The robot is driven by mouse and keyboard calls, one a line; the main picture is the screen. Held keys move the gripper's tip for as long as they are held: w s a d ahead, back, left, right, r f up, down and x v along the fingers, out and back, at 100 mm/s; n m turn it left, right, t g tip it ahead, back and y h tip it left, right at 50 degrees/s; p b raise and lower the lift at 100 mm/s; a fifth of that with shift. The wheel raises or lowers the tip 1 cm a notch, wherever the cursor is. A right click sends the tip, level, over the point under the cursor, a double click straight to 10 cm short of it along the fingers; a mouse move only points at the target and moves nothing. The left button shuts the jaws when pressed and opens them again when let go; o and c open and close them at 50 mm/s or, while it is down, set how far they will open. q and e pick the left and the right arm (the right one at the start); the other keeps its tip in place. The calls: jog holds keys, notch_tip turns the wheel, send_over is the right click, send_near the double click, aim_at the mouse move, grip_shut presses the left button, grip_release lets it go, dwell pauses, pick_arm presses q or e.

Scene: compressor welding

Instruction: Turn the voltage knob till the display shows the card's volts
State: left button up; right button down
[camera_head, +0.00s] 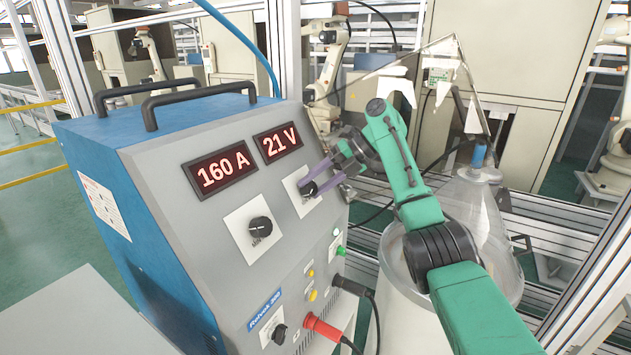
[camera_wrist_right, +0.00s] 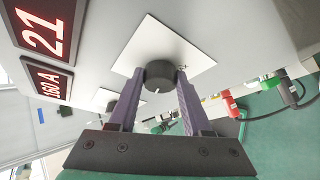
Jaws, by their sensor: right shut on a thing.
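The welding power source has a grey front panel (camera_head: 190,180). Its voltage display (camera_head: 278,142) reads 21 V in red; it also shows in the right wrist view (camera_wrist_right: 42,27). The black voltage knob (camera_head: 308,189) sits on a white square plate below that display. My right gripper (camera_head: 314,181) reaches in from the right, with its purple fingers shut on the knob. In the right wrist view, the two fingers (camera_wrist_right: 160,82) stand on either side of the knob (camera_wrist_right: 160,72). I cannot make out a card with a volts figure. My left gripper is not in view.
The current display (camera_head: 221,172) reads 160 A, above a second black knob (camera_head: 260,229). A red cable plug (camera_head: 321,327), a black plug (camera_head: 350,286) and a small lower knob (camera_head: 279,334) are at the panel's bottom. A pale drum (camera_head: 400,290) stands to the right, under my arm.

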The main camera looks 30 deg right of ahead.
dwell(0.3)
jog(key=shift+c, duration=1.7)
grip_release()
